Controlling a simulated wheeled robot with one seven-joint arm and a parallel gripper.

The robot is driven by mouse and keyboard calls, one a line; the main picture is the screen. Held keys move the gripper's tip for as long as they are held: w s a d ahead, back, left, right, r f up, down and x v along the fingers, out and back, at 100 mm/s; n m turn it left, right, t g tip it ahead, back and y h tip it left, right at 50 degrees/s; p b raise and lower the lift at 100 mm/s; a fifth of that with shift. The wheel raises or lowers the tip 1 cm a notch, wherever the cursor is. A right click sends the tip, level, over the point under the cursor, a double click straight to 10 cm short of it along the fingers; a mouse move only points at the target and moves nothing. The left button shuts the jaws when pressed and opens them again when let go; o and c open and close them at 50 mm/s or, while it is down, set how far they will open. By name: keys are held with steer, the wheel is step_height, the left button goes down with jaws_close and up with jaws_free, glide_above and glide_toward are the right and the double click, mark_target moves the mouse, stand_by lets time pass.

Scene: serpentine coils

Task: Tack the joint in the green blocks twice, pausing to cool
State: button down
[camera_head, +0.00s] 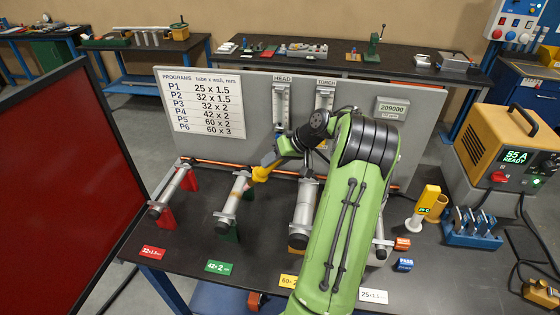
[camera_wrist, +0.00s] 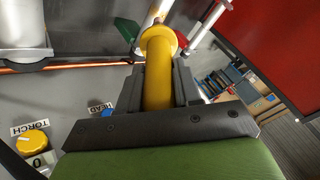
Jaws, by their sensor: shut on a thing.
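A grey tube (camera_head: 232,203) lies on green blocks (camera_head: 231,236) behind the green "42 x 2" label (camera_head: 219,266); a tan patch shows along it. The joint itself is too small to make out. My gripper (camera_head: 270,159) is shut on a yellow torch (camera_head: 260,174), whose front end is at the tube's far end. In the wrist view, the torch (camera_wrist: 157,75) sits between my fingers and its flared end points away from me, towards green block parts (camera_wrist: 127,28). I cannot tell whether the torch touches the tube.
Other tubes lie on red blocks (camera_head: 166,216) at left and behind my arm. The orange power source (camera_head: 512,145) shows "55 A READY". A programs sheet (camera_head: 203,101) and a 209000 display (camera_head: 392,108) are on the panel. A red screen (camera_head: 62,180) borders the left.

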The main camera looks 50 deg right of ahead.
mark_target(266, 176)
steer(key=b+x, duration=0.1)
steer(key=x, duration=0.1)
steer(key=shift+w+a+f, duration=0.1)
steer(key=shift+a+f, duration=0.1)
steer(key=shift+f, duration=0.15)
steer(key=shift+w, duration=0.1)
steer(key=shift+r, duration=0.1)
steer(key=shift+w+a+f, duration=0.15)
steer(key=shift+f, duration=0.1)
steer(key=shift+w+a+f+b, duration=0.15)
steer(key=shift+w+f+b, duration=0.15)
steer(key=shift+f+b, duration=0.15)
stand_by(1.1)
steer(key=shift+a+f, duration=0.15)
steer(key=shift+f, duration=0.1)
stand_by(3.0)
steer(key=shift+s+r, duration=0.1)
